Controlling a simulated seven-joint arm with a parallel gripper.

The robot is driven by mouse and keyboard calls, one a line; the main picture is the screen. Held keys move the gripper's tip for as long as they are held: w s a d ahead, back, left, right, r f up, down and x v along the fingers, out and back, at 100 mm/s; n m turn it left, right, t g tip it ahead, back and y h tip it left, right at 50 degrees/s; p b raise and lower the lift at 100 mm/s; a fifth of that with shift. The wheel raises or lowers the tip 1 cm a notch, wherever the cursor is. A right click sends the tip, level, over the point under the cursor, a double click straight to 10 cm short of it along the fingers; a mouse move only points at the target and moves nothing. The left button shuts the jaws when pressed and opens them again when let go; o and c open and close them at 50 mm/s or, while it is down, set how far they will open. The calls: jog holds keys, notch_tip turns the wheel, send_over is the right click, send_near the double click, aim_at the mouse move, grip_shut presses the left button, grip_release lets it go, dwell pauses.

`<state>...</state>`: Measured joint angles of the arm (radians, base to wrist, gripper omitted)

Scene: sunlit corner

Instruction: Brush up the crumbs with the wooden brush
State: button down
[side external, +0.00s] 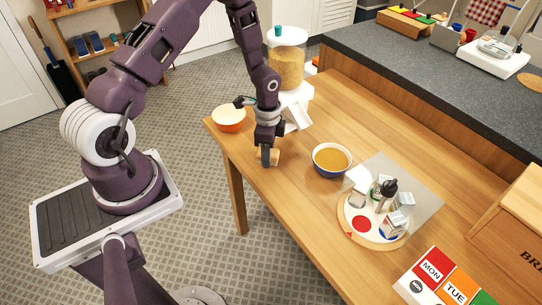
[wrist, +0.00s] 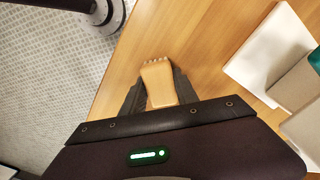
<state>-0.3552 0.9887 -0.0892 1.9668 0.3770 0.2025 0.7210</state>
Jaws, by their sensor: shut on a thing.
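My gripper (side external: 266,158) points down over the left part of the wooden table (side external: 315,215), near its front edge. It is shut on the wooden brush (wrist: 158,82), a light tan block with a scalloped far end. One dark finger lies on each side of it in the wrist view. In the side view only a small part of the brush (side external: 274,156) shows beside the fingers, low at the tabletop. I cannot tell whether it touches the table. I cannot make out any crumbs in either view.
An orange bowl (side external: 229,119) stands at the table's left corner. A filled dispenser (side external: 286,66) and a white object (side external: 298,116) stand behind my gripper. A blue bowl (side external: 332,161) with orange-brown contents stands to the right, then a round tray (side external: 350,221) with bottles and boxes.

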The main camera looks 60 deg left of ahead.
jog(key=shift+a+f, duration=0.15)
jog(key=shift+a, duration=0.35)
jog(key=shift+a+r, duration=0.2)
jog(key=shift+a, duration=0.1)
jog(key=shift+d+r, duration=0.1)
jog(key=shift+r, duration=3.85)
jog(key=d+r+m, duration=0.1)
jog(key=d+m, duration=0.4)
jog(key=d, duration=0.6)
jog(key=r+m, duration=0.1)
jog(key=m, duration=0.3)
send_over(303, 210)
notch_tip(303, 210, down, 9)
jog(key=shift+f, duration=0.5)
